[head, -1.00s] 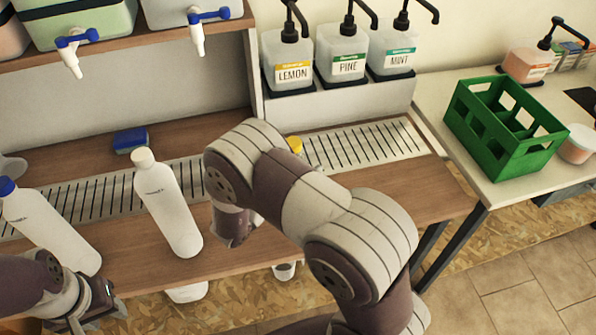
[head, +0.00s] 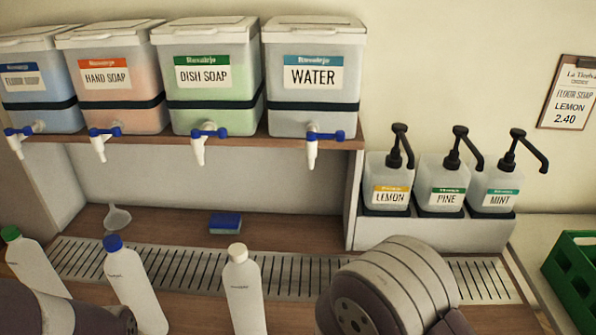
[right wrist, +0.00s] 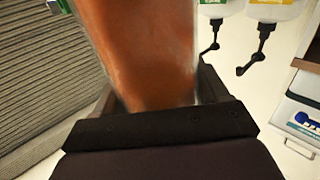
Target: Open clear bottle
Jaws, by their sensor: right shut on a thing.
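In the right wrist view, my right gripper (right wrist: 157,98) is shut on an orange-brown bottle (right wrist: 143,45) with a faint see-through edge. I cannot tell if the colour is its own or shows through it. Its cap and ends are out of view. In the head view, my right arm covers the lower right of the counter, and the right gripper and held bottle do not show. Part of my left arm shows at the lower left; its gripper is out of frame.
White bottles with green (head: 35,262), blue (head: 135,285) and cream (head: 245,290) caps stand at the drain grate. Soap and water tanks (head: 316,85) with taps sit on the shelf. Pump dispensers (head: 388,182) and a green crate (head: 575,275) are at the right. A blue sponge (head: 225,223) lies behind the grate.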

